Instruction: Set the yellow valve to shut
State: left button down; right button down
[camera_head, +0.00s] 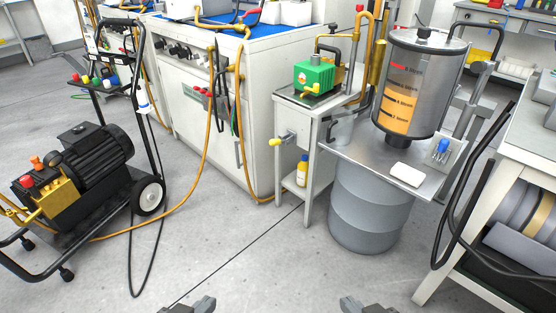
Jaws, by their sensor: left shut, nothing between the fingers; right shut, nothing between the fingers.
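A small valve with a yellow handle (276,142) sticks out to the left from the side of the grey pump stand (312,135). Its handle looks roughly level, but its exact setting is too small to tell. My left gripper (207,303) is at the bottom edge, left of centre, shut and empty. My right gripper (349,304) is at the bottom edge, right of centre, shut and empty. Both are well in front of the valve and apart from it. Most of both arms is out of view.
A green pump (318,75) tops the stand, with a yellow bottle (302,171) below. A grey drum (365,212) with a tank (418,80) stands right. A pressure washer (85,165) and orange hose (190,170) are left. The floor in front is clear.

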aim_at(273, 141)
jog(key=i+j+z, duration=0.4)
jog(key=i, duration=0.4)
jog(key=i+j+z, duration=0.45)
jog(key=i+j, duration=0.2)
jog(key=i, duration=0.1)
